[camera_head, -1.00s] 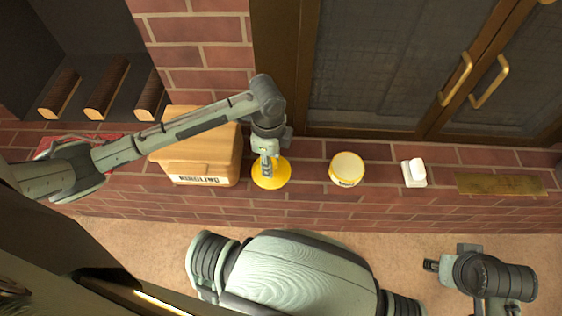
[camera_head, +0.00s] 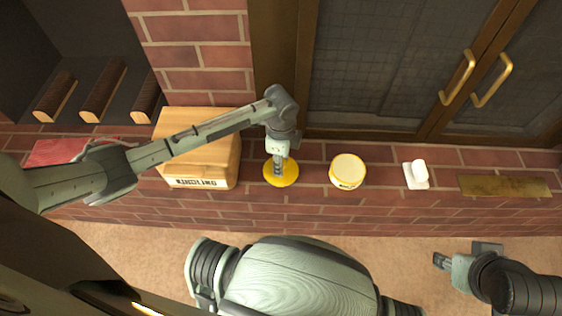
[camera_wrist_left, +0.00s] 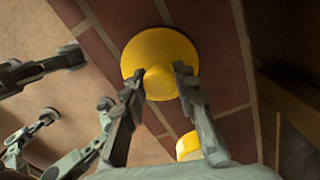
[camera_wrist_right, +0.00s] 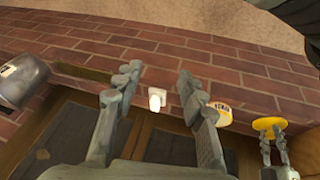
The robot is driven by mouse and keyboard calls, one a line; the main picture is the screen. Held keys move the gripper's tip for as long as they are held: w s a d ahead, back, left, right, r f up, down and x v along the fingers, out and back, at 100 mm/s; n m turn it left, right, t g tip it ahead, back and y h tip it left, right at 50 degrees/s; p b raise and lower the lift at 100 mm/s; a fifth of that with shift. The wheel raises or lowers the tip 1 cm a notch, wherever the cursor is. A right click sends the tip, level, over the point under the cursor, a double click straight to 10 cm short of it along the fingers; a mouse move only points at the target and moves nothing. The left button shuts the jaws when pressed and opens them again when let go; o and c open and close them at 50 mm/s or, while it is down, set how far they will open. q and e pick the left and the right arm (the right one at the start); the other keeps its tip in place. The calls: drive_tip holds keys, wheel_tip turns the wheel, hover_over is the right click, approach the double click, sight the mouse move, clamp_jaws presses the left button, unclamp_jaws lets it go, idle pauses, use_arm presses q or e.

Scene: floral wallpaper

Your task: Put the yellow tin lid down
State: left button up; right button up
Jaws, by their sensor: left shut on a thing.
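The yellow tin lid (camera_head: 281,171) is a round disc with a raised knob, over the brick ledge between the wooden box and the tin. My left gripper (camera_head: 279,163) is shut on its knob from above; the left wrist view shows the lid (camera_wrist_left: 160,50) between the fingertips (camera_wrist_left: 159,82). I cannot tell whether the lid touches the bricks. The cream-topped yellow tin (camera_head: 347,170) stands apart, just right of the lid. My right gripper (camera_head: 440,261) is off the ledge at the lower right; the right wrist view shows its fingers (camera_wrist_right: 159,76) apart and empty.
The wooden box (camera_head: 205,155) stands left of the lid. Right of the tin are a small white object on a plate (camera_head: 416,174) and a brass plaque (camera_head: 504,186). Glass doors (camera_head: 390,70) rise behind the brick ledge (camera_head: 310,205). Bare bricks separate lid and tin.

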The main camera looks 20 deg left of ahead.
use_arm(q)
drive_tip(key=shift+f, duration=0.15)
drive_tip(key=o, duration=1)
drive_tip(key=shift+o, duration=0.2)
drive_tip(key=shift+r, duration=0.25)
wheel_tip(320, 180, up, 3)
drive_tip(key=shift+w+f+p, duration=0.1)
drive_tip(key=shift+p, duration=0.3)
wheel_tip(320, 180, up, 9)
drive_tip(key=p, duration=0.1)
use_arm(e)
drive_tip(key=shift+g, duration=0.5)
drive_tip(key=f, duration=0.2)
drive_tip(key=d+f, duration=0.1)
drive_tip(key=f, duration=0.1)
drive_tip(key=shift+s+f, duration=0.2)
drive_tip(key=shift+f, duration=0.05)
